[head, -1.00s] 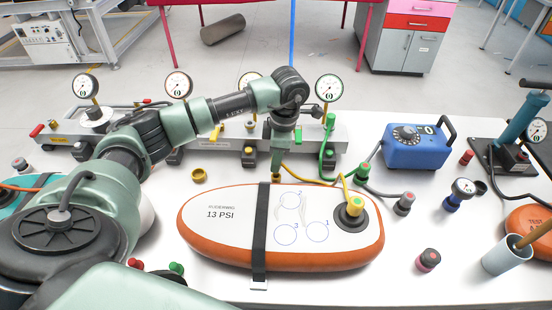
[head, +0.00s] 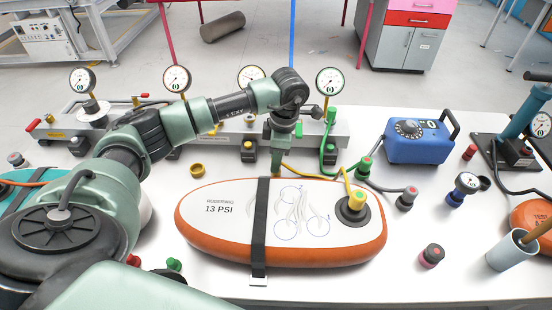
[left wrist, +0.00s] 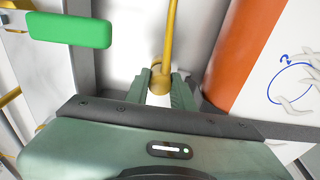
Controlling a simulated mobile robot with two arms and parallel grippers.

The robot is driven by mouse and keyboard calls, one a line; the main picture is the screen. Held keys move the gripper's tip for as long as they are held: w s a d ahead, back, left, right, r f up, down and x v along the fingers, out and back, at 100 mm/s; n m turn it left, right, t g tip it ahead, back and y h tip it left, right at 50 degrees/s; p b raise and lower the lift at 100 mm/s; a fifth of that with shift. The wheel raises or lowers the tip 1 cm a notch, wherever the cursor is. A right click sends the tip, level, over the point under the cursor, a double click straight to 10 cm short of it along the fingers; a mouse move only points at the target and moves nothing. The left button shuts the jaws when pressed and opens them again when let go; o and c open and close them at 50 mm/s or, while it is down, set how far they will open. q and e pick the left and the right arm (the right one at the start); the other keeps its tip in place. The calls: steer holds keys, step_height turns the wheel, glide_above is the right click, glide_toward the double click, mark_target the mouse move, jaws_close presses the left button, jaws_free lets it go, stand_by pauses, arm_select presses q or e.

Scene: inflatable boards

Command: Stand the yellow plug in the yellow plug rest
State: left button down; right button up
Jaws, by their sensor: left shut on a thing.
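The yellow plug (left wrist: 160,76) is in the left wrist view, at the end of a yellow hose. My left gripper (left wrist: 161,88) is shut on it, with a finger on either side. In the head view my left gripper (head: 276,172) is just behind the board's far edge, pointing down; the plug is mostly hidden there. The yellow hose (head: 310,177) runs from the gripper toward the board's valve (head: 352,208). A small yellow cup (head: 197,170), possibly the plug rest, stands on the table left of the gripper. My right gripper is not in view.
The orange-edged board (head: 240,225) lies in front of the gripper under a black strap (head: 261,240). Behind it is a grey manifold (head: 313,140) with gauges and a green hose (head: 322,150). A blue pump box (head: 420,146) stands right. White table around the yellow cup is clear.

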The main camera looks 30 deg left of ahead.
arm_select(q)
steer(key=shift+f, duration=0.3)
steer(key=c, duration=1.1)
jaws_free()
steer(key=shift+r, duration=0.1)
steer(key=r, duration=0.2)
steer(key=r+b, duration=0.1)
steer(key=r, duration=0.4)
steer(key=shift+w+d+r, duration=0.2)
steer(key=shift+d+r, duration=0.15)
steer(key=shift+d, duration=0.05)
